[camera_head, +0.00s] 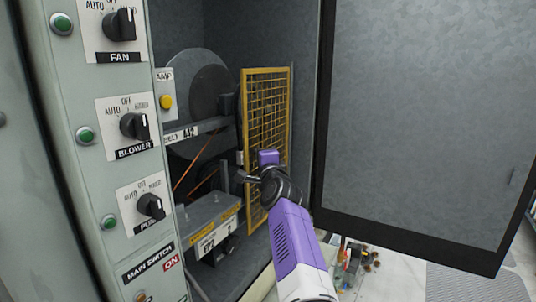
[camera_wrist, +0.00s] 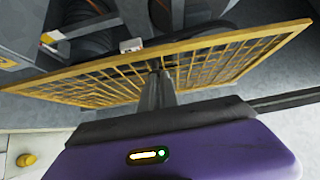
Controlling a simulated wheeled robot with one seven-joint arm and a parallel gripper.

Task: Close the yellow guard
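The yellow guard (camera_head: 266,125) is a mesh panel in a yellow frame. It stands upright inside the open cabinet, turned edgewise from the machinery. The guard spans the wrist view as a slanted mesh (camera_wrist: 105,80), seen at a steep angle. My gripper (camera_wrist: 157,82) is at the guard, with its narrow fingers close together against the mesh. I cannot tell whether the fingertips touch it or pass into it. In the head view my wrist is in front of the guard's lower part and hides some of it.
A large grey cabinet door (camera_head: 425,110) stands open at the right. A control panel (camera_head: 105,150) with knobs and green buttons is at the left. A round grey wheel (camera_head: 198,85) and a grey box (camera_head: 210,208) are inside the cabinet. Small items (camera_head: 355,260) lie on the floor.

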